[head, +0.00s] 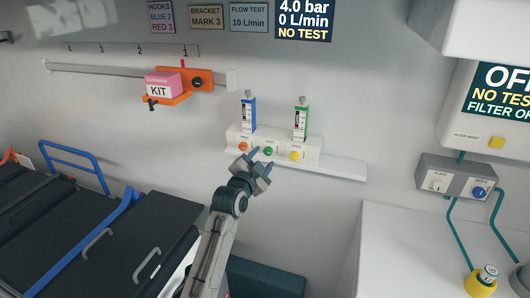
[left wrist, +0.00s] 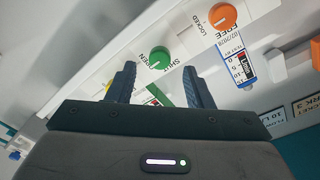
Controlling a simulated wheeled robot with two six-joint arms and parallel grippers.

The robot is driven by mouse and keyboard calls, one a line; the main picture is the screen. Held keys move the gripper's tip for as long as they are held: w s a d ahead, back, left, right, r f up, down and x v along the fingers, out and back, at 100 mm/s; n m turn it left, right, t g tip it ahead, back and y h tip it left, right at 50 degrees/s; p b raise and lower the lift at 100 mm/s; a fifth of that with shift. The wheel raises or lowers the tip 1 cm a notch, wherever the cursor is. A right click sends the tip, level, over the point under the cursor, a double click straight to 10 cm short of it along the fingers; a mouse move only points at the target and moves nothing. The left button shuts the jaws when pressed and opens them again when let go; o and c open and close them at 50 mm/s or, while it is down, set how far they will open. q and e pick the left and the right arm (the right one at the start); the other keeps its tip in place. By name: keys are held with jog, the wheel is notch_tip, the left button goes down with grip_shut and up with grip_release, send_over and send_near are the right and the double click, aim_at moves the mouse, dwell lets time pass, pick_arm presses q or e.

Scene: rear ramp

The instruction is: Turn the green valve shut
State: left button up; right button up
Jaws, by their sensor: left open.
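The green valve (head: 268,151) is a round knob in the middle of a white wall panel (head: 313,150), between an orange knob (head: 243,147) and a yellow knob (head: 294,156). In the left wrist view the green valve (left wrist: 160,57) has printed SHUT and OPEN labels beside it. My left gripper (head: 261,160) is open just in front of the panel. In the left wrist view its fingertips (left wrist: 159,68) stand on either side of the green valve in the picture; contact cannot be told. My right gripper is not in view.
A blue flowmeter (head: 248,113) and a green flowmeter (head: 300,120) stand above the panel. The wall screen (head: 304,19) reads 4.0 bar, 0 L/min, NO TEST. A pink kit box (head: 160,86) sits on an orange bracket. A black stretcher (head: 90,235) is at lower left.

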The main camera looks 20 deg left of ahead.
aim_at(267, 153)
pick_arm(q)
jog(key=shift+w+d+p, duration=0.15)
jog(key=shift+w+p, duration=0.15)
jog(key=shift+w, duration=1.45)
jog(key=c, duration=1)
